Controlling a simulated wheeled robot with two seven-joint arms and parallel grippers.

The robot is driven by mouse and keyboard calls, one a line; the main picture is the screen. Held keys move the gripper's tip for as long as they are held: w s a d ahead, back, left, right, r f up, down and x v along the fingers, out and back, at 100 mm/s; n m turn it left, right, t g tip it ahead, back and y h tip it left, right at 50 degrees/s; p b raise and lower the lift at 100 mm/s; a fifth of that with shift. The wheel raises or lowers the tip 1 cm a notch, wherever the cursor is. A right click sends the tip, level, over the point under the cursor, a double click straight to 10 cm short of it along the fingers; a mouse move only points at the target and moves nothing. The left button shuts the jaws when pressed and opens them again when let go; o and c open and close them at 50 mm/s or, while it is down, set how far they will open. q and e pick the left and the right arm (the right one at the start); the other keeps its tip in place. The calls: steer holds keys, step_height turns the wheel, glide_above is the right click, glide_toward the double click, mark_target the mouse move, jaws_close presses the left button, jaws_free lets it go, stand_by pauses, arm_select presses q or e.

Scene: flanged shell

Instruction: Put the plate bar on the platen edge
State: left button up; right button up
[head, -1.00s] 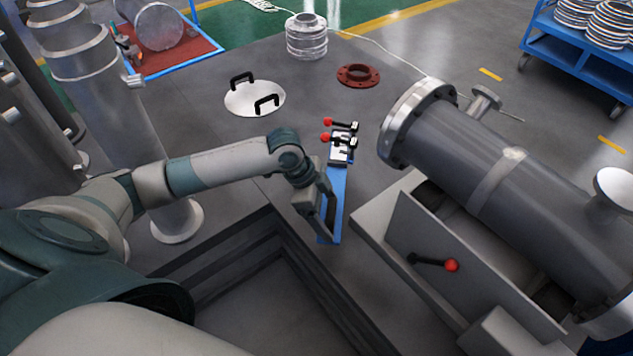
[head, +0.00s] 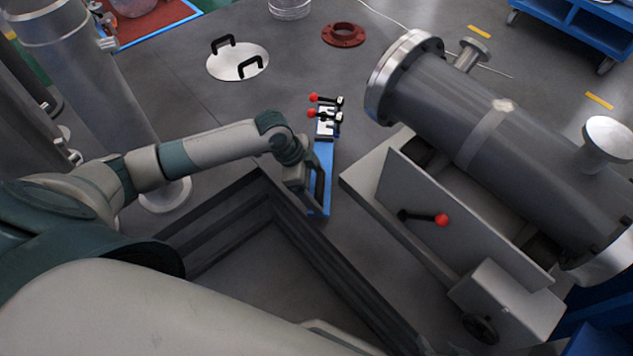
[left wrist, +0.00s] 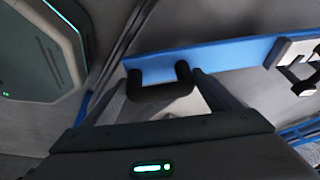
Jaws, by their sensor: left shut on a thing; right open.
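The plate bar (head: 324,158) is a long blue bar with a pale block and two black toggle clamps with red knobs (head: 312,105) at its far end. My left gripper (head: 317,183) is at its near end. In the left wrist view my left gripper (left wrist: 160,92) is shut on the bar's black handle (left wrist: 162,97), with the blue bar (left wrist: 225,52) just beyond. Whether the bar touches the surface below it, I cannot tell. A grey slab with a raised edge (head: 352,180) lies to its right, under the flanged shell (head: 470,110); which edge is the platen edge is unclear. My right gripper is not in view.
An upright grey panel with a red-knobbed lever (head: 425,218) stands before the shell. A dark recessed frame (head: 290,240) lies near the bar's near end. A white disc with black handles (head: 238,66) and a brown flange ring (head: 343,36) lie beyond on the grey floor.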

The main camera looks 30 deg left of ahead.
arm_select(q)
steer(key=shift+w+r, duration=0.15)
steer(key=shift+w, duration=0.05)
steer(key=shift+f+b, duration=0.3)
steer(key=shift+f, duration=1.2)
steer(key=shift+s+f, duration=0.1)
steer(key=shift+f, duration=0.2)
steer(key=o, duration=1.8)
steer(key=shift+s+f, duration=0.2)
steer(key=shift+f, duration=0.05)
steer(key=shift+o, duration=0.2)
steer(key=shift+r, duration=0.2)
